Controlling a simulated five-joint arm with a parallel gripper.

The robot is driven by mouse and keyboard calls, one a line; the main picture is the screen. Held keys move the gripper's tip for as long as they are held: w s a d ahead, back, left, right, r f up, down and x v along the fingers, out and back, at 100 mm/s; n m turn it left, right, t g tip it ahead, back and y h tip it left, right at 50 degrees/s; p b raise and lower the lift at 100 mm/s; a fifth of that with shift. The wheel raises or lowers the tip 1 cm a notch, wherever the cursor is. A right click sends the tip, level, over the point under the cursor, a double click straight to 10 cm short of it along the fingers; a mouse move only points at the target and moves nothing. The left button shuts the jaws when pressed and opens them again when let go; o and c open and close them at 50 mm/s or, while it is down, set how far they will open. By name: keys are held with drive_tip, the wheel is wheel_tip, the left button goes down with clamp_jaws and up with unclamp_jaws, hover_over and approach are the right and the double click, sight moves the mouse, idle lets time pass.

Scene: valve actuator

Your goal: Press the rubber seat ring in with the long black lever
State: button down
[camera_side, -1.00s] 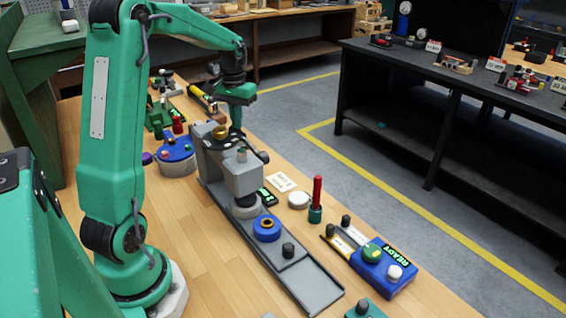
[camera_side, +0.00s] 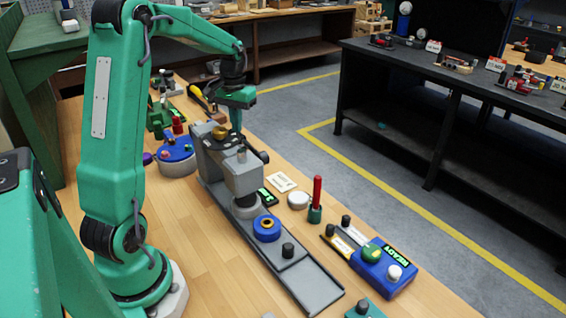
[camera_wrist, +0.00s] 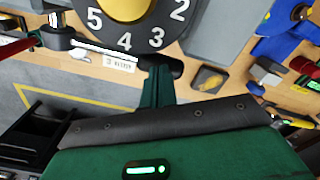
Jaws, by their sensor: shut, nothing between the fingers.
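The grey press (camera_side: 240,175) stands on a long grey slide track (camera_side: 318,283). The black lever (camera_side: 264,157) shows as a short dark arm with a knob on the press's far side; in the wrist view its black knob (camera_wrist: 60,37) is at upper left. My gripper (camera_side: 236,128) is shut and empty, pointing down beside the press top, behind the lever. Its fingers (camera_wrist: 158,88) are close to the lever; contact cannot be told.
A numbered dial (camera_wrist: 125,30) with a yellow centre tops the press. A blue READY box (camera_side: 383,270), a red-handled tool (camera_side: 316,200), a white puck (camera_side: 298,200) and a card (camera_side: 281,182) lie right of the track. A blue round stand (camera_side: 176,160) is at left. Bare wood lies left of the track.

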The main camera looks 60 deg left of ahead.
drive_tip(key=shift+f, duration=1.35)
idle(1.0)
drive_tip(key=shift+r, duration=0.1)
wheel_tip(320, 180, up, 10)
drive_tip(key=d, duration=0.2)
drive_tip(key=shift+d+r, duration=0.25)
drive_tip(key=shift+d, duration=0.1)
idle(1.7)
drive_tip(key=shift+r, duration=0.1)
drive_tip(key=shift+r, duration=2.4)
